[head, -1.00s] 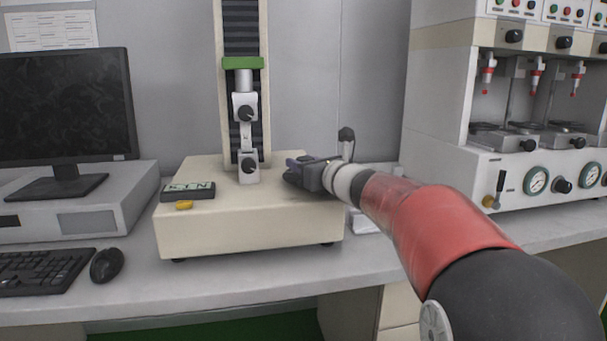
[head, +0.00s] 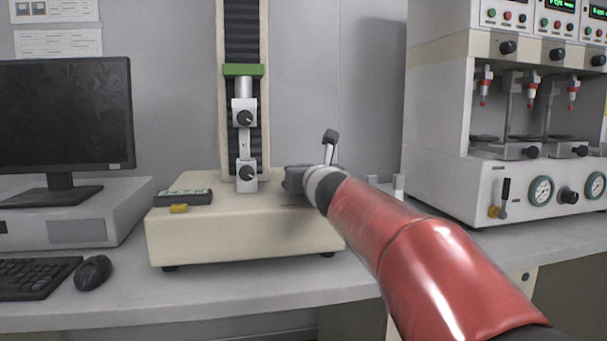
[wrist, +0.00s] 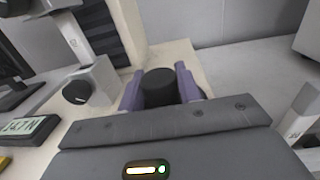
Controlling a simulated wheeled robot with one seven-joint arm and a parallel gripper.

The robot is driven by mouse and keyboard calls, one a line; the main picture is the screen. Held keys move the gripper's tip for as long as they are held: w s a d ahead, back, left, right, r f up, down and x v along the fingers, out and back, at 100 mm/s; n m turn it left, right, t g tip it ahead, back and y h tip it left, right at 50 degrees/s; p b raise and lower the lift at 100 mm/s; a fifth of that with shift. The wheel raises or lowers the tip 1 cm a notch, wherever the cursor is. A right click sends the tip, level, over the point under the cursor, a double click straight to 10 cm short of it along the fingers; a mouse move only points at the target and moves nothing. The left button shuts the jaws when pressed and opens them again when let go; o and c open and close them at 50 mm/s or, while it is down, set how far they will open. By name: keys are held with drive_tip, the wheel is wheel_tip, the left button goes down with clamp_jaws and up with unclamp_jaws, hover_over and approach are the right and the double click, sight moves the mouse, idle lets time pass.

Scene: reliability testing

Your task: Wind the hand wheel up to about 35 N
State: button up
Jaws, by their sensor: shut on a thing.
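The tensile tester has a cream base (head: 230,240) on the bench, with a column and two grey clamps, the upper clamp (head: 243,112) and the lower clamp (head: 246,175). A dark, round hand wheel knob (wrist: 159,86) stands on the base in the wrist view. My gripper (wrist: 160,88) is shut on it, one purple finger on each side. In the head view my gripper (head: 294,178) is over the right part of the base and hides the wheel.
A yellow button (head: 179,208) is in front of the display. A monitor (head: 66,115), keyboard (head: 38,276) and mouse (head: 93,272) are at left. A machine with gauges (head: 540,190) stands at right, beyond my arm.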

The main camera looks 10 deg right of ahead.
drive_tip(key=o, duration=1)
drive_tip(key=shift+s, duration=0.1)
drive_tip(key=s, duration=0.7)
drive_tip(key=shift+s+d, duration=0.25)
drive_tip(key=shift+s, duration=0.05)
